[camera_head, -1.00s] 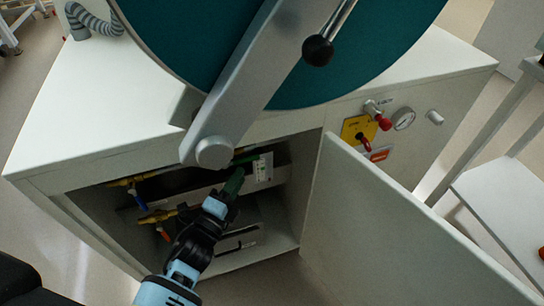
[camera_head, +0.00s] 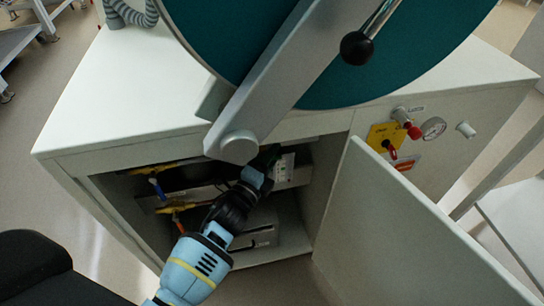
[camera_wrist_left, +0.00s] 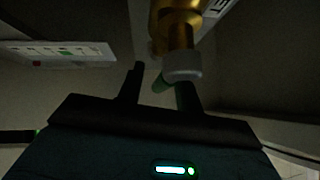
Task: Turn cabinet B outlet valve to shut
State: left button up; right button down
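My left arm reaches into the open cabinet (camera_head: 300,215) under the glovebox. In the head view its gripper (camera_head: 268,158) is at the upper back of the opening, mostly hidden in shadow. In the left wrist view the two dark fingers (camera_wrist_left: 161,90) stand apart. A green handle (camera_wrist_left: 162,83) shows between their tips, below a brass valve body (camera_wrist_left: 180,22) and a pale collar (camera_wrist_left: 183,67). The right finger overlaps the handle's side; contact is unclear. I cannot read a label naming this valve. My right gripper is out of view.
Brass fittings with a blue handle (camera_head: 157,188) and an orange handle (camera_head: 179,224) are left of my arm. The open door (camera_head: 400,230) stands at the right. A white labelled box (camera_head: 284,167) is on the inner wall.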

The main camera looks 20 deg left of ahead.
pick_arm(q)
grip_shut()
dwell(0.3)
